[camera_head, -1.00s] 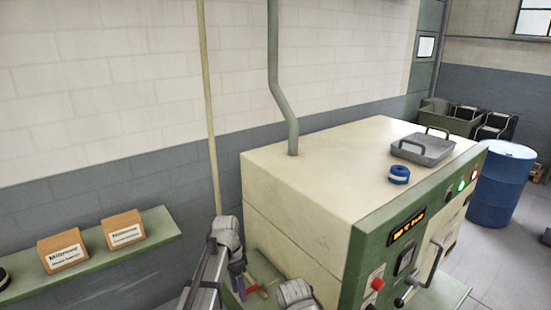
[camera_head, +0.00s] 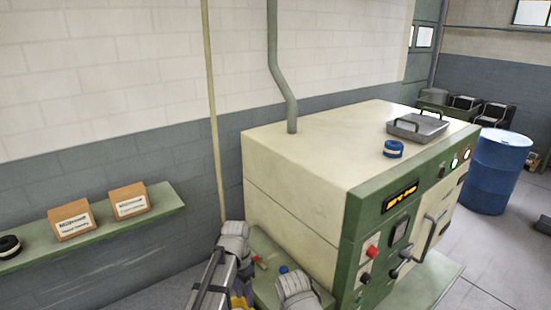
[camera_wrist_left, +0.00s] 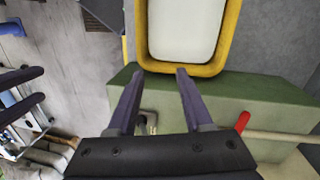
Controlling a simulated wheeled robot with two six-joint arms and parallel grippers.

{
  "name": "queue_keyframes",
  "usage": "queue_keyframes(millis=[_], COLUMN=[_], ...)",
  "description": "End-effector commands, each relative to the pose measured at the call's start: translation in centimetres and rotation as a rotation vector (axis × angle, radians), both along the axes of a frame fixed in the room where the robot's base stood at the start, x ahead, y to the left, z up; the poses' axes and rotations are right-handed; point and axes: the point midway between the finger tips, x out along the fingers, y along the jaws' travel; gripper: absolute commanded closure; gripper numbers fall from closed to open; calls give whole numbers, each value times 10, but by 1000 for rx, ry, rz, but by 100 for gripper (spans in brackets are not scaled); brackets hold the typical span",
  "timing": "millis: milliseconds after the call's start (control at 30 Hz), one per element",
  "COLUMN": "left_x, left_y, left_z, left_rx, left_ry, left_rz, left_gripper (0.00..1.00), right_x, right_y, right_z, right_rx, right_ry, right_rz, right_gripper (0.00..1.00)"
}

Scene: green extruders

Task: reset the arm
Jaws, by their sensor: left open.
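My left gripper (camera_wrist_left: 157,74) is open and empty in the left wrist view. Its two dark purple-grey fingers point toward a green ledge and a yellow-framed pale panel. In the head view my left arm (camera_head: 233,245) is low in the middle, beside the left side of the cream and green machine (camera_head: 295,185). The fingers are mostly cut off at the bottom there.
A green shelf (camera_head: 160,222) at left bears two boxes (camera_head: 72,221) and a dark roll (camera_head: 9,246). On the machine are a blue-white roll (camera_head: 393,149) and a metal tray (camera_head: 430,127). A blue drum (camera_head: 494,172) stands at right. A red-ended rod (camera_wrist_left: 243,122) lies near the ledge.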

Motion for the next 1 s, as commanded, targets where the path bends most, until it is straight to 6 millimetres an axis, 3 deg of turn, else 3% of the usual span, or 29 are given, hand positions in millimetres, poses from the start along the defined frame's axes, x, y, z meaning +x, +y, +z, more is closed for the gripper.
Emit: queue_keyframes(millis=[33,167,400,500,700,1000], left_x=[-13,-40,-109,-130,-147,-147], left_y=[-3,-13,-28,-31,-33,-33], left_z=[-15,-38,-95,-111,-121,-120], left_rx=[13,53,145,173,197,199], left_ry=[-3,-17,-69,-95,-122,-125], left_rz=[19,95,292,368,447,456], left_gripper=[49,49,49,49,49,49], right_x=[0,0,0,0,1,1], right_y=[0,0,0,0,0,0], right_z=[-14,-37,-94,-109,-120,-119], right_rx=[0,-1,-1,-1,-1,-1], right_ry=[0,0,-1,-1,-2,-2], right_rz=[1,2,5,7,8,8], right_gripper=[50,50,50,50,50,50])
